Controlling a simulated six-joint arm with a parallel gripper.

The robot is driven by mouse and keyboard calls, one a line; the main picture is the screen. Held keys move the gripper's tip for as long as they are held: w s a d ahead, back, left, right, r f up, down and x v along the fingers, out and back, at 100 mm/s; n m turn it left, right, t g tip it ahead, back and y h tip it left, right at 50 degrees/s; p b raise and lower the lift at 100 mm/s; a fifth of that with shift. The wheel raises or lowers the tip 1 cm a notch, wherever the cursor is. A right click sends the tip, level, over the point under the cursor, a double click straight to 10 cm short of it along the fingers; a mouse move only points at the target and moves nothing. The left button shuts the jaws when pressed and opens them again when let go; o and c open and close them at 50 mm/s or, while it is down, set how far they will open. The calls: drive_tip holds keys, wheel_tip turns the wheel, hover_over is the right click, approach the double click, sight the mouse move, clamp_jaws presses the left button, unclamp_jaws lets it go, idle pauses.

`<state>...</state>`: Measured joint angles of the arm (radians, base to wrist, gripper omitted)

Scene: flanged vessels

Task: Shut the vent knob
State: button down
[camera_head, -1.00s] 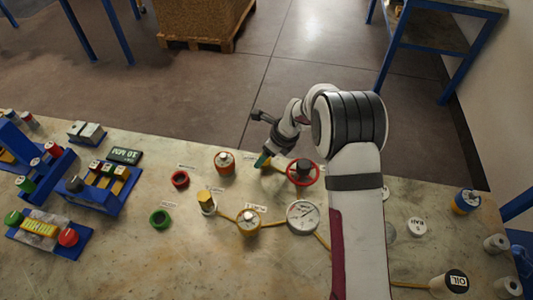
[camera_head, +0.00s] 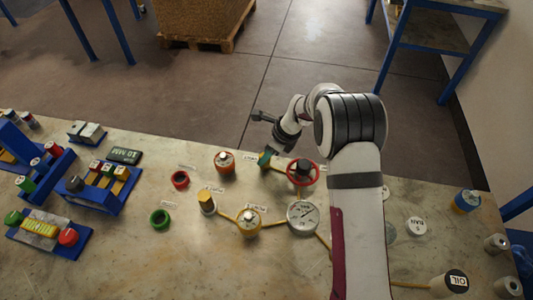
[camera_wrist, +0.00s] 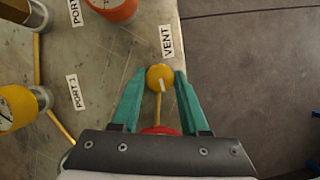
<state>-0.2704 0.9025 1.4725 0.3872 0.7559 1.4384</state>
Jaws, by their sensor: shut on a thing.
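The vent knob (camera_wrist: 159,77) is a small round yellow knob with a white line on its top, beside the VENT label (camera_wrist: 167,42) in the wrist view. The white line runs nearly in line with the yellow pipe (camera_wrist: 158,112), slightly tilted. My gripper (camera_wrist: 160,82) has its teal fingers on both sides of the knob and is shut on it. In the head view my gripper (camera_head: 265,158) is at the far edge of the bench, and the knob is largely hidden there by the fingers.
A red handwheel (camera_head: 303,172) stands close to the right of my gripper. An orange vessel (camera_head: 225,162) stands to its left. A gauge (camera_head: 302,216) and a yellow vessel (camera_head: 248,221) are nearer. Bare bench lies at the front left.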

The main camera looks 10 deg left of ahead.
drive_tip(key=n+g, duration=0.1)
drive_tip(key=n, duration=0.2)
drive_tip(key=n+g, duration=0.2)
drive_tip(key=n, duration=0.2)
drive_tip(key=shift+w, duration=0.2)
drive_tip(key=n+g+h, duration=0.1)
drive_tip(key=n, duration=0.3)
drive_tip(key=shift+w+n, duration=0.1)
drive_tip(key=shift+n, duration=0.2)
drive_tip(key=shift+a+n+g+h, duration=0.15)
drive_tip(key=shift+n+g+h, duration=0.4)
drive_tip(key=shift+n, duration=0.95)
drive_tip(key=shift+c, duration=2.1)
unclamp_jaws()
drive_tip(key=shift+r, duration=0.1)
